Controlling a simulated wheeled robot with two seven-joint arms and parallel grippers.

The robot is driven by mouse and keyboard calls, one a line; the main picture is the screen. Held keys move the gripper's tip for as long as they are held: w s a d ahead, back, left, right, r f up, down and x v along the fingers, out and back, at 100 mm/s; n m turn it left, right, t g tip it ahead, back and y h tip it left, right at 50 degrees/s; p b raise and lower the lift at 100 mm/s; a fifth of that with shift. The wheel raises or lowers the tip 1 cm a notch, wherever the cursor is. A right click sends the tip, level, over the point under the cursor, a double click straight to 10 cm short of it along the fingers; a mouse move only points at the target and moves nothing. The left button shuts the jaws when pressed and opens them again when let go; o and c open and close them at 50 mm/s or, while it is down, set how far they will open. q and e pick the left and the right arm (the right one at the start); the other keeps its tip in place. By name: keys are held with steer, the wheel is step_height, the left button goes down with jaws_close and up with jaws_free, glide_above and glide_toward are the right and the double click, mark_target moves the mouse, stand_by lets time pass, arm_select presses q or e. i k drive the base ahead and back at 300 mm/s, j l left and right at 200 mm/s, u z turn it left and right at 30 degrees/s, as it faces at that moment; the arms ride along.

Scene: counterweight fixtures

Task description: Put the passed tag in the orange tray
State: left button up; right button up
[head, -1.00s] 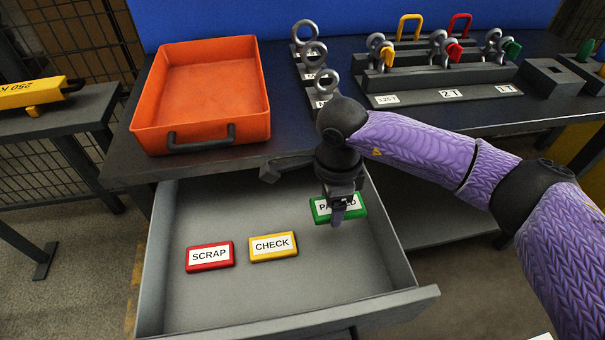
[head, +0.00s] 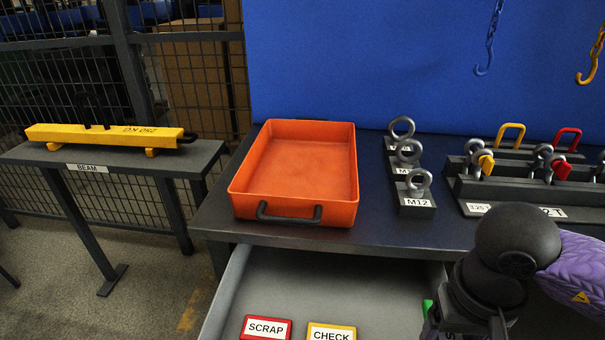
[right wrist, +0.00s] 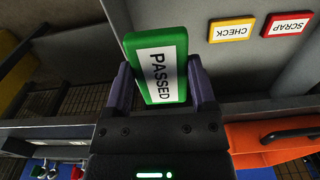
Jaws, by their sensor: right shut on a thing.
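The green PASSED tag (right wrist: 157,65) is gripped between the two fingers of my right gripper (right wrist: 161,84) in the right wrist view. In the head view only a green sliver of the tag (head: 428,309) shows beside my right wrist, at the right side of the drawer. The empty orange tray (head: 298,168) stands on the dark bench, up and left of the gripper; its edge also shows at the lower right of the right wrist view (right wrist: 258,155). My left gripper is not in view.
The open grey drawer (head: 330,278) holds the red SCRAP tag (head: 266,328) and the yellow CHECK tag (head: 331,333). Eyebolts on blocks (head: 415,190) stand right of the tray, then a shackle rack (head: 520,190). A yellow beam (head: 105,135) lies on a side stand.

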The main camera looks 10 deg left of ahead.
mark_target(289, 180)
steer(key=i+j, duration=0.1)
steer(key=j, duration=0.4)
steer(key=i+j+z, duration=0.1)
steer(key=j, duration=0.35)
steer(key=i+j, duration=0.1)
steer(key=j, duration=0.4)
steer(key=i+j+z, duration=0.1)
steer(key=j, duration=0.35)
